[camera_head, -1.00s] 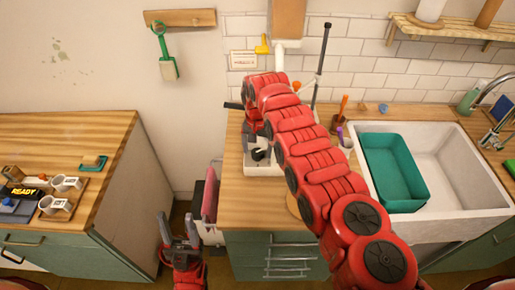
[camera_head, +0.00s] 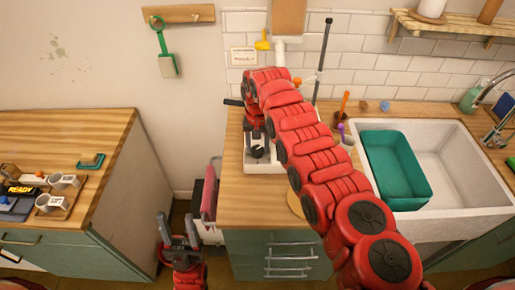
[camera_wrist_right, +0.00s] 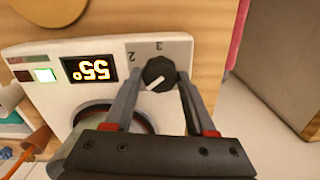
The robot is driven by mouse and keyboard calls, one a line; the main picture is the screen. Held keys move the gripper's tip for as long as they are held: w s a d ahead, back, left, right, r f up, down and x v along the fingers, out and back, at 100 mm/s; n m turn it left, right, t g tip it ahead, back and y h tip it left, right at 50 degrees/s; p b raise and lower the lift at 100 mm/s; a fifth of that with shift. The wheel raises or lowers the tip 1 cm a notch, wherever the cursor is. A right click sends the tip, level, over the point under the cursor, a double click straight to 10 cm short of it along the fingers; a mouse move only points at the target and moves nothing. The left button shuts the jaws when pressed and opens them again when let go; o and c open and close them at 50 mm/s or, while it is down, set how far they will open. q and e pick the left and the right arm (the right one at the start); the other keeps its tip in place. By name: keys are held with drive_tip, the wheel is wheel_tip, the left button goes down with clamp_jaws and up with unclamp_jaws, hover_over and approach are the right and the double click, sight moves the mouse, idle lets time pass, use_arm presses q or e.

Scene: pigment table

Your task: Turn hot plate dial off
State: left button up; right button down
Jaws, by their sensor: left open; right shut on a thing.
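The white hot plate (camera_head: 251,167) stands on the wooden counter, mostly behind my right arm in the head view. Its black dial (camera_head: 257,152) is on the near side. In the right wrist view the dial (camera_wrist_right: 160,71) has a white mark toward the lower left. Printed numbers 2 and 3 are beside it, and the lit display (camera_wrist_right: 89,71) seems to read 55°, upside down. My right gripper (camera_wrist_right: 159,80) is shut on the dial, one finger on each side. My left gripper (camera_head: 179,238) is open and empty, low in front of the gap between the counters.
A white sink (camera_head: 452,165) with a teal basin (camera_head: 395,168) is at the right. A dark upright rod (camera_head: 322,62) stands behind my right arm. A left counter (camera_head: 70,130) holds cups (camera_head: 62,181) and a device reading READY.

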drive_tip(key=n+b, duration=0.4)
drive_tip(key=b, duration=0.1)
drive_tip(key=shift+f, duration=0.3)
drive_tip(key=shift+r+n+b, duration=0.1)
drive_tip(key=shift+n+b, duration=0.45)
drive_tip(key=shift+n, duration=0.05)
drive_tip(key=n+b, duration=0.1)
drive_tip(key=n, duration=0.1)
drive_tip(key=shift+r+n, duration=0.15)
drive_tip(key=shift+n, duration=1.35)
drive_tip(key=shift+c, duration=1.2)
unclamp_jaws()
drive_tip(key=shift+r, duration=0.1)
